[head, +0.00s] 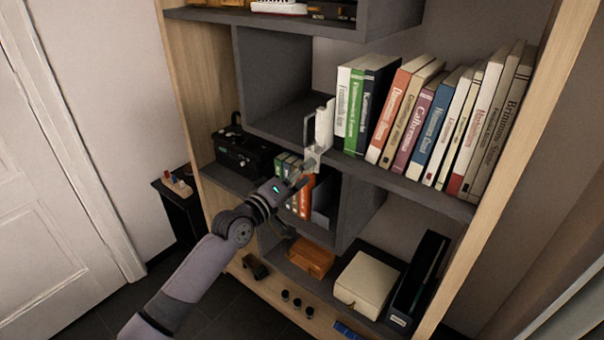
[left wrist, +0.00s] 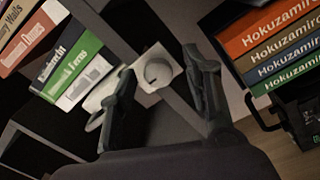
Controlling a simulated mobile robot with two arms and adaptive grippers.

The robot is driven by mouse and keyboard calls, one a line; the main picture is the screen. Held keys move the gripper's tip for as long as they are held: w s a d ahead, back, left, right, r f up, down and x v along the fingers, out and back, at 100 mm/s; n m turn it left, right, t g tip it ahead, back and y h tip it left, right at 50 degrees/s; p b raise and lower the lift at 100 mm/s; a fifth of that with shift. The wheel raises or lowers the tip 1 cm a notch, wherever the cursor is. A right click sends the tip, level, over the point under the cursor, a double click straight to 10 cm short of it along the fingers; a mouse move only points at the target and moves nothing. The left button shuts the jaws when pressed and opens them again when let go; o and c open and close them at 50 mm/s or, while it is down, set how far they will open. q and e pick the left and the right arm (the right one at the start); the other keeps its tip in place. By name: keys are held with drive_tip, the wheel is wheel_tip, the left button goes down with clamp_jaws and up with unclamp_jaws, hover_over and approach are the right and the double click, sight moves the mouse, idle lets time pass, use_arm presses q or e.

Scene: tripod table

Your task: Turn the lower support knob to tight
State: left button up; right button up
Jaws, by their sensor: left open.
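A pale round knob (left wrist: 158,72) sits on a light plate in the left wrist view. A white upright bracket (head: 324,122) stands at the shelf edge in the head view, and a small pale part (head: 313,157) shows just below it. My left gripper (head: 306,172) reaches up to this part from below left. In the left wrist view, my left gripper (left wrist: 163,66) is open, with one finger on each side of the knob in the picture. I cannot tell whether either finger touches it. The knob's setting is too small to read. My right gripper is not in view.
A row of books (head: 430,125) stands on the shelf right of the bracket. Orange, blue and green books (left wrist: 282,45) stand close by in the left wrist view. A black box (head: 242,152) sits at left. Below are an orange box (head: 311,256) and a cream box (head: 366,283).

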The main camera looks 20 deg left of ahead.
use_arm(q)
drive_tip(key=v, duration=1.2)
idle(0.3)
drive_tip(key=s+a+f+m+g+y, duration=0.1)
drive_tip(key=a+f+g+y, duration=0.15)
drive_tip(key=f, duration=0.95)
drive_tip(key=s+a+f+g+y, duration=0.1)
drive_tip(key=a+f+y, duration=0.15)
drive_tip(key=f, duration=0.95)
drive_tip(key=s+a+f+m+g+p, duration=0.1)
drive_tip(key=s+f+g, duration=0.1)
drive_tip(key=s+f, duration=0.45)
drive_tip(key=s+f+m+g, duration=0.1)
drive_tip(key=s+f+g, duration=0.15)
drive_tip(key=f, duration=0.75)
drive_tip(key=s+d+f+m+g+y, duration=0.1)
drive_tip(key=s+d+f+m+g, duration=0.15)
drive_tip(key=s+f, duration=1.1)
drive_tip(key=s+d+f+m+g, duration=0.1)
drive_tip(key=s+f+g, duration=0.1)
drive_tip(key=s, duration=0.6)
drive_tip(key=s+d+f+m+g, duration=0.1)
drive_tip(key=s+d+f+m, duration=0.1)
drive_tip(key=s, duration=0.6)
drive_tip(key=s+d+f+m+g+p, duration=0.1)
drive_tip(key=s+f, duration=0.3)
drive_tip(key=s, duration=0.4)
drive_tip(key=shift+d+m+g+y, duration=0.25)
drive_tip(key=shift+m+g, duration=0.3)
drive_tip(key=shift+g, duration=0.3)
